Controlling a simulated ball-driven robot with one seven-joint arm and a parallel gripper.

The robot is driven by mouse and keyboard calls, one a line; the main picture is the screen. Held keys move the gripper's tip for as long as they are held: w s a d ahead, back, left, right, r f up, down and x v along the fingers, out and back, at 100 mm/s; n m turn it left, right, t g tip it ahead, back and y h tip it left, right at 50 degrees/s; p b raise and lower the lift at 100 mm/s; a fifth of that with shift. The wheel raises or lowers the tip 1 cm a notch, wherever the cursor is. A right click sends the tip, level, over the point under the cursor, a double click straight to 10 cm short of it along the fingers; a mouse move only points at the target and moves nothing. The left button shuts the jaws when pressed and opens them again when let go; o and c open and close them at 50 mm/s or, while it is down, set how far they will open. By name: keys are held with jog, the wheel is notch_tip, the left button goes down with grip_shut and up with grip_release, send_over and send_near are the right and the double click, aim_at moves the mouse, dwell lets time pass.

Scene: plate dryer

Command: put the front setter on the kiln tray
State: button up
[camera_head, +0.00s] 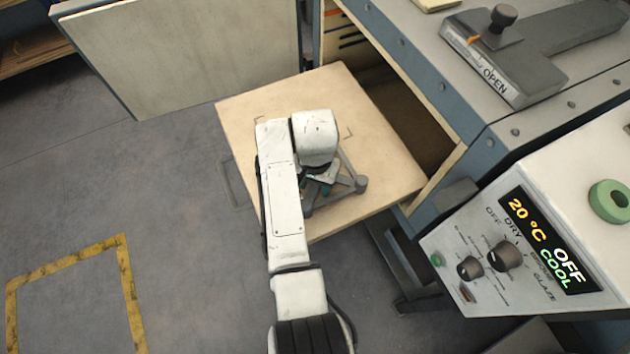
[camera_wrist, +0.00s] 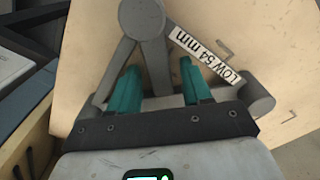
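A grey three-armed setter (camera_head: 348,180) is over the kiln tray (camera_head: 385,160), a pale wooden board pulled out of the kiln. It appears to stand on the board; its feet's contact is partly hidden. In the wrist view the setter (camera_wrist: 152,60) shows a round hub, rounded ends and a white label reading "LOW 54 mm". My gripper (camera_wrist: 160,88) has two teal fingers set apart, one on each side of a setter arm, with gaps visible. In the head view my gripper (camera_head: 318,186) is over the setter, largely hidden by my arm. No second setter is visible.
The kiln door (camera_head: 185,50) stands open at upper left. The kiln opening (camera_head: 400,115) is behind the tray at right. A control panel (camera_head: 530,240) reads 20 °C and OFF. Dark corner marks (camera_head: 348,133) show on the tray. The tray's upper part is bare.

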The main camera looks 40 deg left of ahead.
aim_at(315, 186)
jog(key=shift+r, duration=0.1)
notch_tip(315, 186, up, 12)
jog(key=b, duration=0.1)
dwell(0.5)
